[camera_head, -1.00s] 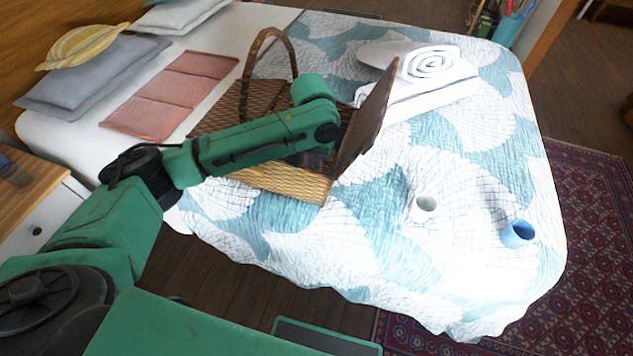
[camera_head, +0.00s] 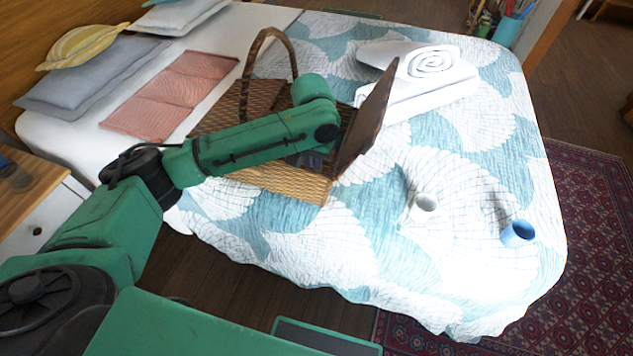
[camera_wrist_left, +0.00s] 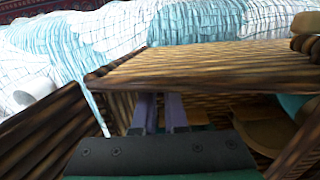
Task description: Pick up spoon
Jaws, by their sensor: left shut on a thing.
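The wicker basket (camera_head: 290,184) stands on the bed with its brown lid (camera_head: 366,118) raised on the right. My left arm reaches over the basket, and its hand points down inside. In the left wrist view the two purple-grey fingers of my left gripper (camera_wrist_left: 164,113) are close together, down inside the basket. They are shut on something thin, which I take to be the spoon. The spoon itself cannot be made out, hidden by the fingers and basket walls. My right gripper is not in view.
The basket's arched handle (camera_head: 270,50) rises close behind my left arm. A rolled white towel (camera_head: 432,62) lies beyond the lid. The quilt in front of the basket is clear.

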